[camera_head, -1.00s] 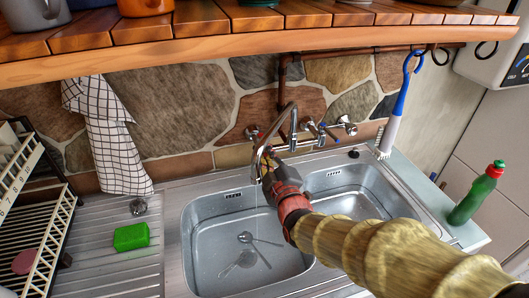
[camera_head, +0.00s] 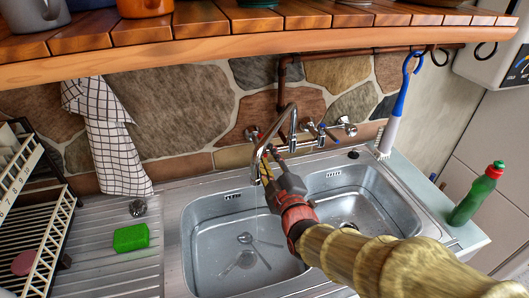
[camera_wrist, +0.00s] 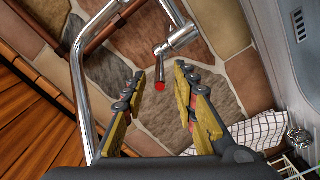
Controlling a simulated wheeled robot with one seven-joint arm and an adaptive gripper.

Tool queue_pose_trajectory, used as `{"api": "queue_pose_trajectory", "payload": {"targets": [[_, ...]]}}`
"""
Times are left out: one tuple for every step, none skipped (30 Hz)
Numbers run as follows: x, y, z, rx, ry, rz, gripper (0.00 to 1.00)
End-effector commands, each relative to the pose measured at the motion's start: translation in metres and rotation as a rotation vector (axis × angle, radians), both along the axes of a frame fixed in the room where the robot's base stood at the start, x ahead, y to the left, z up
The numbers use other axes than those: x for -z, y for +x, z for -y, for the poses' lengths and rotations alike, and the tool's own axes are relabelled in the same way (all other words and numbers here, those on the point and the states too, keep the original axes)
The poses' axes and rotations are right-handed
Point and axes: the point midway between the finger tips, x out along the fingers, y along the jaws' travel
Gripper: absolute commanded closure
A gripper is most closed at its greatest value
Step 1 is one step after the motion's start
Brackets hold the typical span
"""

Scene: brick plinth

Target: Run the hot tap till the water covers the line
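The chrome mixer tap (camera_head: 261,154) arches over the left sink basin (camera_head: 196,240). The hot tap's red-ended lever (camera_wrist: 160,86) shows in the wrist view, beyond and between my fingertips, apart from both. My gripper (camera_head: 268,172) is open and empty behind the spout, its yellow fingers pointing at the wall; it also shows in the wrist view (camera_wrist: 157,84). The chrome spout (camera_wrist: 80,75) passes left of the fingers there. A faint thin streak hangs below the spout; I cannot tell if it is running water.
A green sponge (camera_head: 131,238) lies on the drainer, near a dish rack (camera_head: 48,236). A wooden shelf (camera_head: 230,45) overhangs the back. A green bottle (camera_head: 474,195) stands right.

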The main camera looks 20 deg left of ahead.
Motion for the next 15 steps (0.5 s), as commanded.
{"api": "queue_pose_trajectory", "payload": {"targets": [[-0.001,-0.009,0.006,0.000,0.001,0.002,0.71],[-0.001,-0.014,0.009,0.000,0.001,0.001,0.71],[-0.001,-0.021,0.013,0.000,0.001,0.002,0.71],[0.000,-0.026,0.016,0.000,0.001,0.001,0.71],[-0.001,-0.031,0.019,0.000,0.001,0.001,0.71],[0.000,-0.037,0.023,0.001,0.000,0.001,0.71],[-0.001,-0.041,0.026,0.000,0.001,0.001,0.71],[0.000,-0.046,0.029,0.000,0.001,0.001,0.71],[0.000,-0.051,0.033,0.000,0.001,0.001,0.71],[0.000,-0.055,0.035,0.001,0.000,0.001,0.71],[0.000,-0.059,0.038,0.000,0.000,0.000,0.71],[0.000,-0.063,0.040,0.000,0.001,0.001,0.71],[0.000,-0.066,0.042,0.000,0.000,0.000,0.71],[0.000,-0.069,0.044,0.000,0.000,0.000,0.71],[0.000,-0.072,0.046,0.000,0.000,0.000,0.71]]}}
